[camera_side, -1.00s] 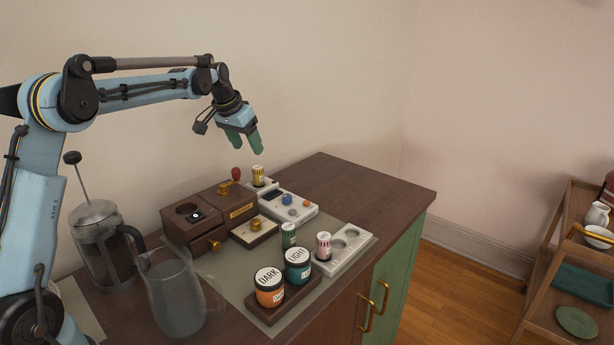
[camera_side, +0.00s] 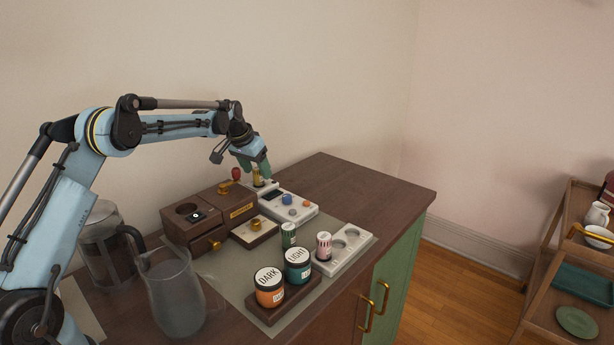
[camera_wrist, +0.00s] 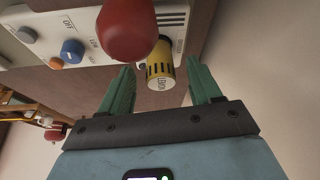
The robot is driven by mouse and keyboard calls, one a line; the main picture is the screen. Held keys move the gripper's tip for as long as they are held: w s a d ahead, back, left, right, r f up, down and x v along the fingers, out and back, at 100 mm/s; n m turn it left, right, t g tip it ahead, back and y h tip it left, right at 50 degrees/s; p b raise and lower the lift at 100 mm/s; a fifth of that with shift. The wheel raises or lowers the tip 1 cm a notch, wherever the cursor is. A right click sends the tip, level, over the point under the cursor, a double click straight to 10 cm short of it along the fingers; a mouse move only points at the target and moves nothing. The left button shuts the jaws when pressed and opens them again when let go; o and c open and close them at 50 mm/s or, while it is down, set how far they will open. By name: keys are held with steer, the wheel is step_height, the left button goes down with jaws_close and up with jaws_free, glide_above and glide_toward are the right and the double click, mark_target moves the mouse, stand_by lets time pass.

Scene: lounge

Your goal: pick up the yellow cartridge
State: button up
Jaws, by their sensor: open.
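The yellow cartridge (camera_wrist: 160,68) has a white end with dark lettering and stands at the end of a white panel with knobs. In the wrist view it lies between and just beyond the two green fingers of my gripper (camera_wrist: 162,88), which are open. A red knob (camera_wrist: 127,28) hides part of its side there. In the side view my gripper (camera_side: 256,170) is down at the cartridge (camera_side: 257,177), with the fingers covering part of it. I cannot tell whether either finger touches it.
The white panel (camera_side: 291,208) carries a blue knob. The wooden grinder box (camera_side: 206,216) with its red-knobbed crank (camera_side: 236,173) stands close left of the cartridge. The back-right counter (camera_side: 370,192) is clear.

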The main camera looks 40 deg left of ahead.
steer(key=shift+x, duration=1.2)
steer(key=c, duration=1.1)
steer(key=shift+o, duration=0.2)
steer(key=shift+r, duration=0.1)
